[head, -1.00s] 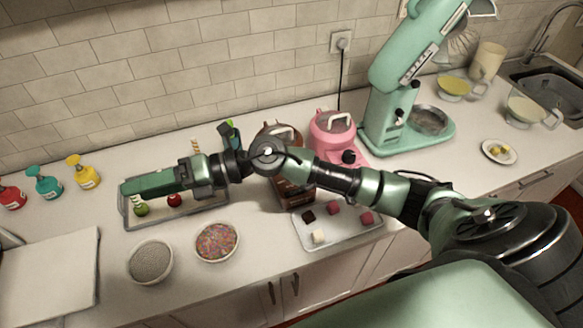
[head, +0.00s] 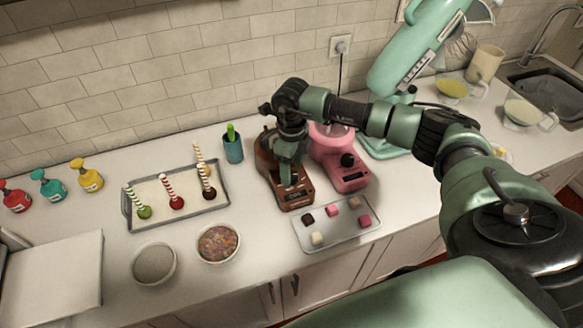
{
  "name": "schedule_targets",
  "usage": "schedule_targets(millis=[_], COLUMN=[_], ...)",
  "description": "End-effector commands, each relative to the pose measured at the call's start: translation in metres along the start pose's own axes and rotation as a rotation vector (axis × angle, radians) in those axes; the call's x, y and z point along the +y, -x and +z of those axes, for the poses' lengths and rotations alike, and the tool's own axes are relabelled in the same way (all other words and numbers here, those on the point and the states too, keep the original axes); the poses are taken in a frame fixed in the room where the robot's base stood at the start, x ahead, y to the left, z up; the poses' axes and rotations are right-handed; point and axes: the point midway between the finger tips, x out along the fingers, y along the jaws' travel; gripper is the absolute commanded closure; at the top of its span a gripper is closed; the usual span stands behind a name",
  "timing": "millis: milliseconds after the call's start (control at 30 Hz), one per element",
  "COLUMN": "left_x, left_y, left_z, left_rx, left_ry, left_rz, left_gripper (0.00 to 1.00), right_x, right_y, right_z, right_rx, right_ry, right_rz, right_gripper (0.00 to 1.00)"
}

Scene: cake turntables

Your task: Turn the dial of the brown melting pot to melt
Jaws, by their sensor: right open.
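The brown melting pot (head: 267,167) stands on the counter at the middle of the head view, just left of the pink melting pot (head: 340,165). My right gripper (head: 287,186) points down at the front of the brown pot, over its sloped panel. The jaws are open. The gripper covers the pot's dial, so I cannot see its setting or whether the fingers touch it. The pink pot's black dial (head: 347,160) shows clearly. My left gripper is not in view.
A tray with several striped-stick dipped treats (head: 133,222) lies left. Bowls of sprinkles (head: 218,243) and grey beads (head: 154,263) stand in front. A tray of small cubes (head: 335,234) lies just before the pots. A green stand mixer (head: 400,70) is behind right.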

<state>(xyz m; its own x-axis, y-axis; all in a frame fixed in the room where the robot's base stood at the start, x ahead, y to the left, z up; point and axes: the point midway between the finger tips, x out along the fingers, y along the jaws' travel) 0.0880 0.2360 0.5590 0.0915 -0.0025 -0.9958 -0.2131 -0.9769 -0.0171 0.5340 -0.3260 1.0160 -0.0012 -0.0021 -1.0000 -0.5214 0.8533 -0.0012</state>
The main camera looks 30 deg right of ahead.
Motion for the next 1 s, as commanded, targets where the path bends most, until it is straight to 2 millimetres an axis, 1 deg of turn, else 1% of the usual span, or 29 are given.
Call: schedule_targets(millis=[33, 200, 467, 567, 600, 667, 700, 1000], left_x=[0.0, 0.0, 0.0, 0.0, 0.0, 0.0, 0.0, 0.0], left_y=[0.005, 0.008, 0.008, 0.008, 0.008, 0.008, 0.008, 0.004], left_z=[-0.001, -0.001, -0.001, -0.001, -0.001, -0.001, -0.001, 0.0], left_rx=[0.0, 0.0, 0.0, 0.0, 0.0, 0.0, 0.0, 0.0], left_ry=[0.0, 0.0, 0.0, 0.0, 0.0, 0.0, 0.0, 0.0], left_rz=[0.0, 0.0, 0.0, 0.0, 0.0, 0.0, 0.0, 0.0], left_gripper=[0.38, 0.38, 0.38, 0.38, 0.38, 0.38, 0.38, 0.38], right_x=[0.001, 0.001, 0.001, 0.001, 0.001, 0.001, 0.001, 0.001], right_y=[-0.005, -0.018, -0.021, -0.021, -0.021, -0.021, -0.021, -0.021], right_z=[0.0, 0.0, 0.001, 0.001, 0.001, 0.001, 0.001, 0.001], right_rx=[0.003, 0.0, -0.002, -0.002, -0.002, -0.002, -0.002, -0.002], right_ry=[0.0, 0.002, 0.001, 0.001, 0.001, 0.001, 0.001, -0.034], right_rz=[0.002, 0.002, 0.001, 0.001, 0.001, 0.001, 0.001, 0.001], right_gripper=[0.41, 0.41, 0.41, 0.66, 0.77, 0.93, 1.0, 1.0])
